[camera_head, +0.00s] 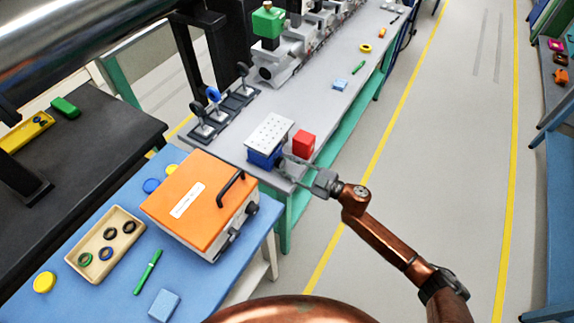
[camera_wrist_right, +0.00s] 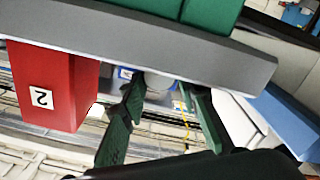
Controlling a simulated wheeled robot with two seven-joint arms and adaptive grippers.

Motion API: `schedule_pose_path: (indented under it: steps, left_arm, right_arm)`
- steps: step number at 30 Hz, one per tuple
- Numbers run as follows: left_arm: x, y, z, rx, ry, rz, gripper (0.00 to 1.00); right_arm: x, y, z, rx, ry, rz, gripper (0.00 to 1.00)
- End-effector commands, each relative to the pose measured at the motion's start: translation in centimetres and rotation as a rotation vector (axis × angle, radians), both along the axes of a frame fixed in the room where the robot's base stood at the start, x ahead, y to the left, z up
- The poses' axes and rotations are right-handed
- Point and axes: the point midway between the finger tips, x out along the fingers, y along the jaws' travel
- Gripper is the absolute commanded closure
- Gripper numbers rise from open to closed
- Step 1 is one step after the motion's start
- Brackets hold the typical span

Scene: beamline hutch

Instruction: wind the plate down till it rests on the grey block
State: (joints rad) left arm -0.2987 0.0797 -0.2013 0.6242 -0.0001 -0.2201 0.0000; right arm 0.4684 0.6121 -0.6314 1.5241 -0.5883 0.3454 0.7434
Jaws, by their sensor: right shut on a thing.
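The plate (camera_head: 270,130), pale with rows of small holes, sits on top of a blue stage (camera_head: 262,159) near the front end of the grey bench. My right gripper (camera_head: 286,166) is at the near right side of the stage. In the right wrist view its two green fingers close around a pale round knob (camera_wrist_right: 158,82). I cannot make out the grey block in either view, nor the gap under the plate. My left gripper is not in view.
A red block (camera_head: 303,143) stands right of the stage, close to my fingers; the right wrist view shows its label "2" (camera_wrist_right: 42,99). Optics mounts (camera_head: 213,108) stand behind on the bench (camera_head: 315,110). An orange-lidded case (camera_head: 193,205) is on the blue table at left. Floor at right is clear.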

Motion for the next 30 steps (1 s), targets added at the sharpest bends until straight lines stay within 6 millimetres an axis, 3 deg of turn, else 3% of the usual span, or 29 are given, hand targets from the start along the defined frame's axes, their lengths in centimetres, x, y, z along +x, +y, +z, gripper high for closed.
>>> schedule_pose_path:
  steps: [15,16,23,30]
  left_arm:
    - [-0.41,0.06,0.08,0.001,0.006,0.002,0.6]
    - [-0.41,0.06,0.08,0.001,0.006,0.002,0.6]
    - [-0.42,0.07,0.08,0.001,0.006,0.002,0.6]
    - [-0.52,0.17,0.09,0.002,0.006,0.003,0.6]
  right_arm:
    - [0.0,0.04,0.14,-0.012,-0.021,0.002,0.96]
    - [0.0,0.04,0.14,-0.012,-0.021,0.002,0.7]
    - [-0.01,0.03,0.08,-0.012,-0.02,0.001,0.54]
    - [-0.02,0.03,-0.01,-0.014,-0.018,0.001,0.54]
